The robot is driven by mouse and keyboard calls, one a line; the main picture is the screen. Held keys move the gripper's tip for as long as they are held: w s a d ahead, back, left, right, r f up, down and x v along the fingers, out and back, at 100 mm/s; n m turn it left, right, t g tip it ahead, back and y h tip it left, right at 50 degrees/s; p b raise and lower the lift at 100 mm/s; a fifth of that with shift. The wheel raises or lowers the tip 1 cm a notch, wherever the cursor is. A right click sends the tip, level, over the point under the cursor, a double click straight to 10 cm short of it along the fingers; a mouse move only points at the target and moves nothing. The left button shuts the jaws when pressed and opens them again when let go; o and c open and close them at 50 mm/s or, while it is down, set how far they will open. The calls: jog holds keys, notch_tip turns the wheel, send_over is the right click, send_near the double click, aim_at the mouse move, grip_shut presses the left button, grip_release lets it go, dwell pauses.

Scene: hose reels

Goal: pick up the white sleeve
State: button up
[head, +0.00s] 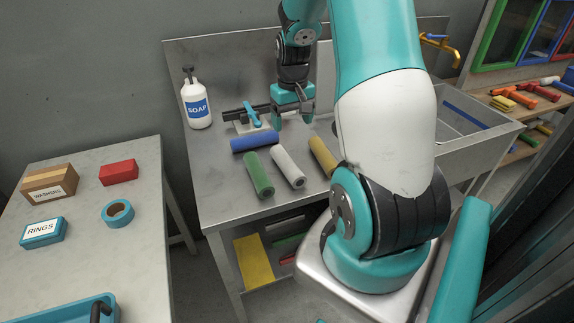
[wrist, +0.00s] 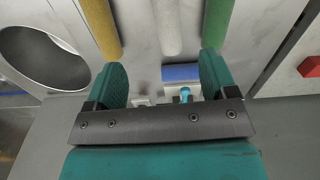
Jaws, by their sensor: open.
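The white sleeve (head: 287,167) lies on the metal bench between the green sleeve (head: 258,175) and the yellow sleeve (head: 322,156). The blue sleeve (head: 255,141) lies crosswise behind the green and white ones. My gripper (head: 292,121) is open and empty, pointing down behind the white sleeve. In the wrist view the white sleeve (wrist: 168,24) runs up out of the picture, beyond the open fingers (wrist: 157,76) and roughly in line with the gap between them. The yellow sleeve (wrist: 101,27) is left of it there and the green sleeve (wrist: 217,22) right.
A black and blue fixture (head: 250,115) stands at the back of the bench beside a soap bottle (head: 197,104). A sink basin (head: 450,117) is at the right. A side table (head: 80,215) at left holds boxes and tape. The bench's front left is bare.

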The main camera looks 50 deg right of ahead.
aim_at(289, 162)
notch_tip(289, 162, down, 10)
jog(key=shift+a+f+p, duration=0.15)
jog(key=shift+p, duration=0.6)
jog(key=shift+w+a+f+p, duration=0.15)
jog(key=shift+f+p, duration=0.3)
jog(key=shift+f, duration=0.9)
jog(key=shift+s+a+f+p, duration=0.15)
jog(key=shift+f+p, duration=0.3)
jog(key=shift+f, duration=0.85)
jog(key=shift+w, duration=0.1)
jog(key=c, duration=1)
